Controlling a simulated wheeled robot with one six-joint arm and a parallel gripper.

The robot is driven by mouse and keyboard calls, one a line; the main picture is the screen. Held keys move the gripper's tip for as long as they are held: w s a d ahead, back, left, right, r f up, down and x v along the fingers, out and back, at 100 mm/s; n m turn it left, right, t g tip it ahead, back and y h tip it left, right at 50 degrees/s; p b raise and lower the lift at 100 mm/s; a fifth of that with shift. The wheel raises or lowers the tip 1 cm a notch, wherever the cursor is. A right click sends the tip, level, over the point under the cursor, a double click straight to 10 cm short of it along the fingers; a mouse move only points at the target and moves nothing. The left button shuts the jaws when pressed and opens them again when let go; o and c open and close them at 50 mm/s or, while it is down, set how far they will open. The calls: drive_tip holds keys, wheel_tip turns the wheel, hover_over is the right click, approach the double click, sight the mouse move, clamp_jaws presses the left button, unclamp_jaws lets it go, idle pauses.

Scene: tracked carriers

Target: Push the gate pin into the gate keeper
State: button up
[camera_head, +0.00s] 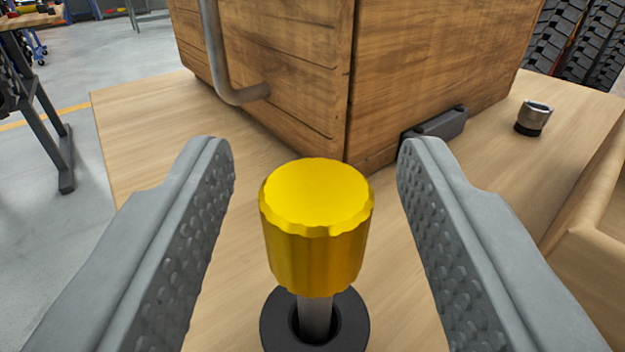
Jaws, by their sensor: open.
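A yellow fluted knob (316,230) on a grey metal shaft stands upright in the near middle; it looks like the gate pin. Its shaft goes down into a black round collar (272,325) on the table. My gripper (315,152) is open, with one finger on each side of the knob and a visible gap on both sides. A dark grey block (436,127) is fixed low on the right face of a wooden crate; it may be the gate keeper, but I cannot tell for sure. The lower end of the shaft is hidden in the collar.
The wooden crate (420,60) stands just behind the knob, with a bent metal handle (222,70) on its left face. A small metal socket (535,117) stands at the right. A wooden tray edge (590,190) is at far right. The table (140,120) is clear at left.

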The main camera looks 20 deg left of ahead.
drive_tip(key=shift+w+a, duration=0.1)
drive_tip(key=shift+w, duration=0.1)
clamp_jaws()
drive_tip(key=shift+r, duration=0.1)
wheel_tip(320, 180, up, 10)
drive_tip(key=shift+f, duration=0.1)
idle(0.4)
